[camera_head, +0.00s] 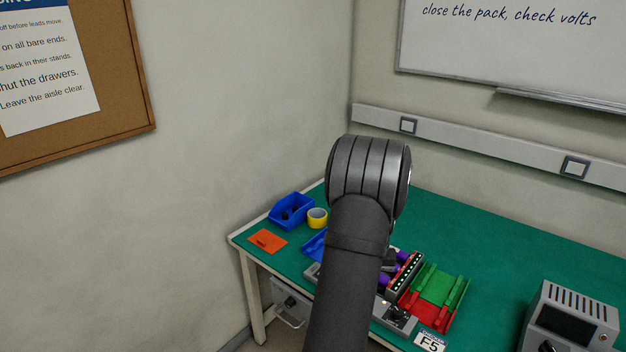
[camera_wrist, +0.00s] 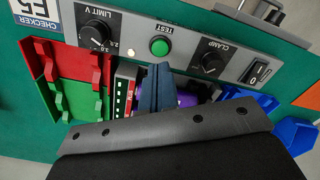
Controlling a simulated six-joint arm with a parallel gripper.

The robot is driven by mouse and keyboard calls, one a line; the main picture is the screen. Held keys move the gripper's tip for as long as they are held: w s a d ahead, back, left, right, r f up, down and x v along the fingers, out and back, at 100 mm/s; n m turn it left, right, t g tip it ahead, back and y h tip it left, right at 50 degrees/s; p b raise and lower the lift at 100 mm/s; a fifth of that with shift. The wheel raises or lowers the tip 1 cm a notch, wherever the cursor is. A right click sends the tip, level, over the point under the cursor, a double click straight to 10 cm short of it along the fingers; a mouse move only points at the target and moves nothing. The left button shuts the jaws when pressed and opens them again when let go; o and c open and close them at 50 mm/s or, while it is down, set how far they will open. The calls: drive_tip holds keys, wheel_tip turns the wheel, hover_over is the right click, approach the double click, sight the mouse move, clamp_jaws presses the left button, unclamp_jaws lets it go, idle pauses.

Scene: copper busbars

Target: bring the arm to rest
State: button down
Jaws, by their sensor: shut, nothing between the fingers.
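My arm (camera_head: 355,240) rises through the middle of the head view and hides my gripper there. In the wrist view my gripper (camera_wrist: 157,82) shows as two blue-grey fingers side by side, shut and empty. It is over the checker unit, in front of the green test button (camera_wrist: 159,46). Purple cells (camera_wrist: 186,100) show partly behind the fingers. The checker panel (camera_wrist: 130,30) has a limit knob (camera_wrist: 97,32), a clamp knob (camera_wrist: 211,62) and a rocker switch (camera_wrist: 258,73).
Red and green stands (camera_head: 436,291) lie right of the checker. A blue bin (camera_head: 291,211), a yellow tape roll (camera_head: 317,218) and an orange card (camera_head: 267,241) are at the left. A grey instrument (camera_head: 570,318) stands at the right. The green bench top (camera_head: 490,240) is clear behind.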

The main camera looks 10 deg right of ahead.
drive_tip(key=shift+f, duration=2.6)
drive_tip(key=shift+r, duration=0.1)
drive_tip(key=s+a+r, duration=0.2)
drive_tip(key=s+r, duration=0.2)
drive_tip(key=r, duration=0.6)
drive_tip(key=s+a+r+n+t, duration=0.1)
drive_tip(key=s+r, duration=0.4)
drive_tip(key=r, duration=0.5)
drive_tip(key=shift+a, duration=0.9)
drive_tip(key=w+d+f+m+g, duration=0.1)
drive_tip(key=w+d+f, duration=0.3)
drive_tip(key=w+f, duration=0.4)
drive_tip(key=shift+w+d+f, duration=0.3)
drive_tip(key=shift+w+f, duration=0.05)
drive_tip(key=shift+f, duration=1.35)
drive_tip(key=shift+r, duration=0.1)
